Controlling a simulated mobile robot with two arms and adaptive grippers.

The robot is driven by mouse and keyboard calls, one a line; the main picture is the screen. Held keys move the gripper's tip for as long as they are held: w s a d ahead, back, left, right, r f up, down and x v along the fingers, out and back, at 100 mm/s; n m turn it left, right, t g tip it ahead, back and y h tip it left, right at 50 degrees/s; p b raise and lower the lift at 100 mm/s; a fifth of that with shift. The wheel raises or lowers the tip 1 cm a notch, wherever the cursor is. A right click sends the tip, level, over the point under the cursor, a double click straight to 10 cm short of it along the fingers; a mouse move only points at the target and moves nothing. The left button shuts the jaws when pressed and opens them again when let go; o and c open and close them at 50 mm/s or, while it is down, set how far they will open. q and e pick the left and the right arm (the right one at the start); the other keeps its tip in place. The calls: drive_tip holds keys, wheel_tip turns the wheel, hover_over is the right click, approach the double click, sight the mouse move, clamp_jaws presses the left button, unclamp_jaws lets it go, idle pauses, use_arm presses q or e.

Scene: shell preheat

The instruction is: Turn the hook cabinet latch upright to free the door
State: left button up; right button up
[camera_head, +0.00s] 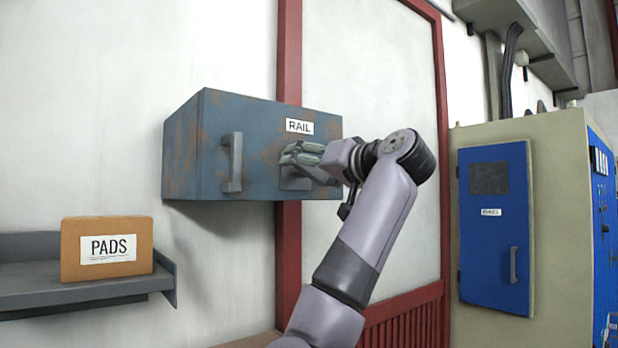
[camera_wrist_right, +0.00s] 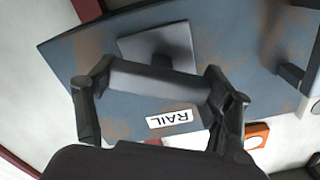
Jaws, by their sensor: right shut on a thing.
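A blue-grey, rust-stained wall cabinet (camera_head: 262,150) labelled RAIL has a shut door with an upright bar handle (camera_head: 233,163) on its left. At the right of the door front, a grey latch plate (camera_head: 293,181) shows below my right gripper (camera_head: 294,154). In the right wrist view, a grey latch bar (camera_wrist_right: 158,83) lies between the two fingers, in front of the plate (camera_wrist_right: 162,45). My right gripper is shut on this bar. The fingers hide much of the latch in the head view, so its exact tilt is unclear there. My left gripper is not in view.
A shelf (camera_head: 75,292) at lower left holds a cardboard box (camera_head: 107,249) marked PADS. A red door frame (camera_head: 289,270) stands behind the RAIL cabinet. A beige cabinet with a blue door (camera_head: 496,255) stands at right. Space below the RAIL cabinet is clear.

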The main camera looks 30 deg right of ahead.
drive_tip(key=m+b, duration=0.1)
drive_tip(key=m, duration=0.2)
drive_tip(key=shift+m, duration=0.3)
drive_tip(key=m+b, duration=0.1)
drive_tip(key=m, duration=0.1)
drive_tip(key=shift+m, duration=0.4)
drive_tip(key=m, duration=0.6)
drive_tip(key=shift+b, duration=0.3)
drive_tip(key=o, duration=1.2)
drive_tip(key=shift+d+f, duration=0.1)
drive_tip(key=shift+c, duration=0.2)
drive_tip(key=s, duration=1.2)
drive_tip(key=shift+d, duration=0.45)
